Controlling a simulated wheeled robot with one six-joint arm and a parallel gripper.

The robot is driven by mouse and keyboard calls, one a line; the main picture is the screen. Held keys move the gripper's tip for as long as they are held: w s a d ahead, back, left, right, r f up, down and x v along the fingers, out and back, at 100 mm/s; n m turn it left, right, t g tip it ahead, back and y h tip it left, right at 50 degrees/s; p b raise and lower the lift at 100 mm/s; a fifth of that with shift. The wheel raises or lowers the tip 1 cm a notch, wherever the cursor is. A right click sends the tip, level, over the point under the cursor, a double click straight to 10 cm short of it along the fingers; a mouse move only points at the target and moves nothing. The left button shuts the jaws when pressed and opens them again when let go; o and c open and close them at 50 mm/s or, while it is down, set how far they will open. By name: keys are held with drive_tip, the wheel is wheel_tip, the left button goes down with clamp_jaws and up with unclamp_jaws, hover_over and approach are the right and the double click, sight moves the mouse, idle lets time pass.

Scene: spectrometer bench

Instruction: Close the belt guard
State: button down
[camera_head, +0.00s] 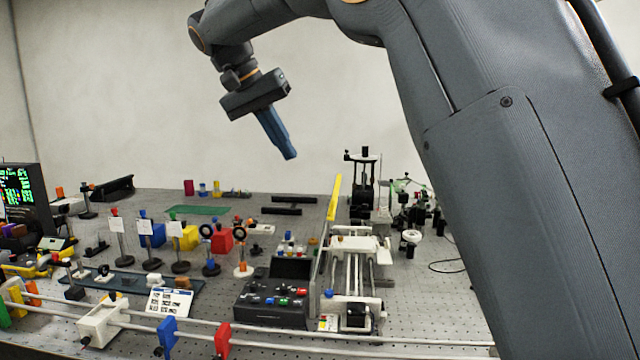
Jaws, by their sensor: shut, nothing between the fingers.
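What looks like the belt guard is a thin panel (334,205) with a yellow edge. It stands steeply upright along the left side of a white-and-metal rail stage (355,262), right of the middle of the bench. The stage's rods show uncovered beside it. My gripper (289,155) has blue fingers that are shut and empty. It hangs in the air above the back of the bench, up and to the left of the panel, apart from everything. The panel's hinge is too small to make out.
A black control box (272,300) with coloured knobs stands left of the stage. Posts and coloured blocks crowd the left, with a monitor (20,200) at the edge. Long white rails (270,345) cross the front. A black upright instrument (363,180) stands behind the stage.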

sight(331, 209)
drive_tip(key=w+d+f+p, duration=0.1)
drive_tip(key=d+f+p, duration=0.2)
drive_tip(key=d+f, duration=0.5)
drive_tip(key=shift+w+f, duration=0.2)
drive_tip(key=shift+f, duration=0.3)
